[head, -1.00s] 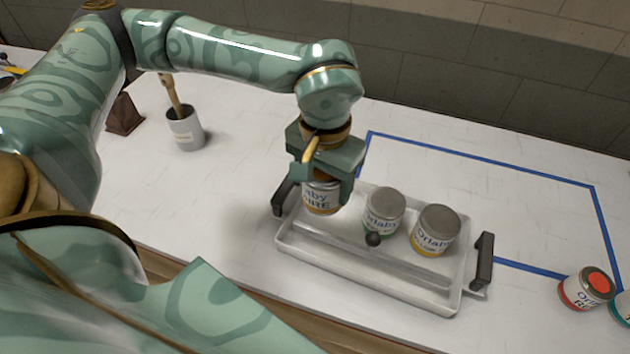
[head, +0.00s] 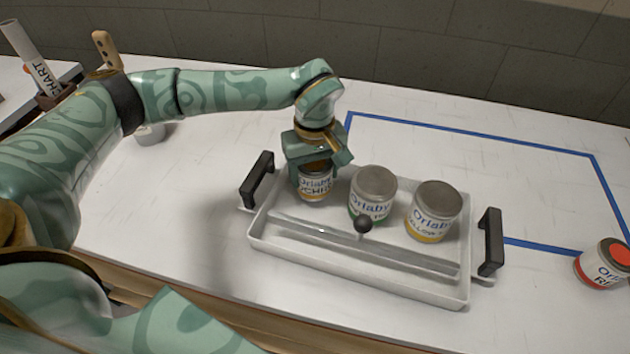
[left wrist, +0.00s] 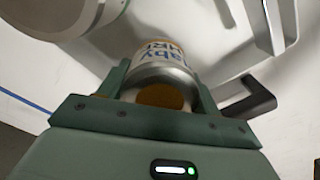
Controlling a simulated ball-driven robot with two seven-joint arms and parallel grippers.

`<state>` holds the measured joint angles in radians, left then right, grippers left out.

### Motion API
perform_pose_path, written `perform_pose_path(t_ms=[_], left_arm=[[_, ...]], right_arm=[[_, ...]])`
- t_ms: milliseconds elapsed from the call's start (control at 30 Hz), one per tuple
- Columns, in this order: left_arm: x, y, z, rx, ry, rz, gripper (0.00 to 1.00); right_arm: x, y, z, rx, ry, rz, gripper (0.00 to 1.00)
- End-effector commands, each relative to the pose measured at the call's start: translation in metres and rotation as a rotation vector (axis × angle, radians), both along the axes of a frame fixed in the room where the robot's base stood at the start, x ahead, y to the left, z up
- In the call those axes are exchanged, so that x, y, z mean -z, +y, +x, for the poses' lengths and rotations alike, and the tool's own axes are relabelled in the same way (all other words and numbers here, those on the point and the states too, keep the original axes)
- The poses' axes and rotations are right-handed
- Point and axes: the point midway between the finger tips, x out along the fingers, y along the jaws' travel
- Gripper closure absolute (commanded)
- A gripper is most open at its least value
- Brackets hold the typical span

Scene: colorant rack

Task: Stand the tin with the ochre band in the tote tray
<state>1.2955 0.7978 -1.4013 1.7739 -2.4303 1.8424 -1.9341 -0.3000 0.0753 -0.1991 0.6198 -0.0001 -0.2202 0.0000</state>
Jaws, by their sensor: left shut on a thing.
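The ochre-banded tin (head: 315,187) has a white label with blue lettering and stands upright at the left end of the tote tray's back compartment. My left gripper (head: 318,168) is shut on its upper part from above. I cannot tell whether its base touches the tray floor. In the left wrist view the tin (left wrist: 168,62) sits between the fingers, with an ochre disc on its lid. The tote tray (head: 350,277) is pale, with black end handles and a lengthwise divider. My right gripper is not in view.
A green-banded tin (head: 372,194) stands just right of the held tin, and a yellow-banded tin (head: 434,211) is further right. A red-lidded tin (head: 604,264) stands outside the tray. The blue-taped area (head: 480,175) is clear.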

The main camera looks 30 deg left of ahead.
Motion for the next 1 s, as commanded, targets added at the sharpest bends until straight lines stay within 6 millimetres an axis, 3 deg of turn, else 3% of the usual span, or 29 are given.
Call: perform_pose_path(t_ms=[133,500,533,600,867,1000], left_arm=[[0.026,0.0,-0.001,0.001,0.004,-0.001,0.67],[0.03,0.0,0.0,0.002,0.0,0.0,0.67],[0.03,0.0,0.0,0.002,0.001,0.001,0.31],[0.029,0.0,0.0,0.002,0.001,0.001,0.14],[0.029,0.0,0.0,0.003,0.0,0.0,0.14],[0.016,0.0,0.0,0.002,-0.003,0.0,0.14]], right_arm=[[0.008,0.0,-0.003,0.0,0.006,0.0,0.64],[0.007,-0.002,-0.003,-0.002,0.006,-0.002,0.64],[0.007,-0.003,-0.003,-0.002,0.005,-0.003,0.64],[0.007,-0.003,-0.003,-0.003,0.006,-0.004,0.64],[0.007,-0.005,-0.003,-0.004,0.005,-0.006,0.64],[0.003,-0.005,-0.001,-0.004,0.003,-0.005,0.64]])
